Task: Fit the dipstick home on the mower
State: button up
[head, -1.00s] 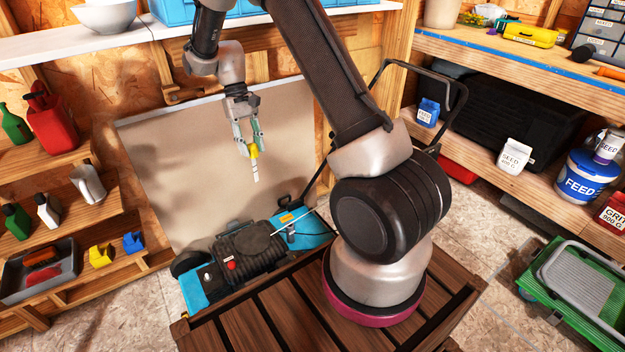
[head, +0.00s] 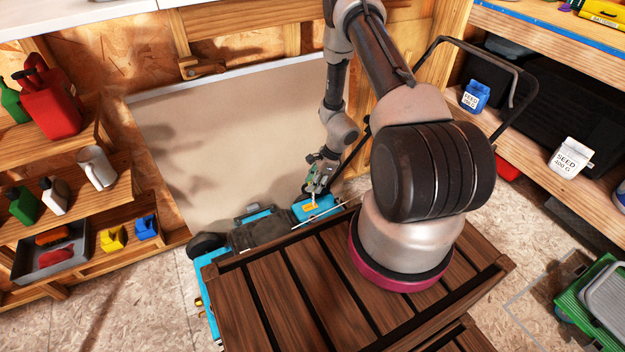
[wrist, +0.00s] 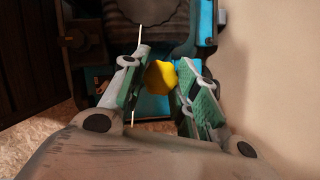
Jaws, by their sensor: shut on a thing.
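The blue and black mower (head: 262,230) stands on the floor behind the slatted wooden deck, partly hidden by it. My gripper (head: 318,186) is low over the mower's right-hand blue part, fingers pointing down. In the wrist view my gripper (wrist: 161,88) is shut on the yellow head of the dipstick (wrist: 160,76). The dipstick's pale lower part (head: 314,200) shows just below the fingers in the head view. I cannot tell whether its tip touches the mower, and the dipstick hole is not visible. The mower's blue body also shows in the wrist view (wrist: 207,22).
The slatted wooden deck (head: 290,290) lies in front of the mower. A beige panel (head: 230,140) stands behind it. The mower's black handle (head: 480,45) rises at the right. Shelves with bottles and a red can (head: 50,105) are at the left.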

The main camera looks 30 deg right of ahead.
dwell(0.3)
jog(key=shift+f, duration=8.85)
jog(key=o, duration=1)
jog(key=shift+o, duration=0.2)
jog(key=shift+r, duration=0.1)
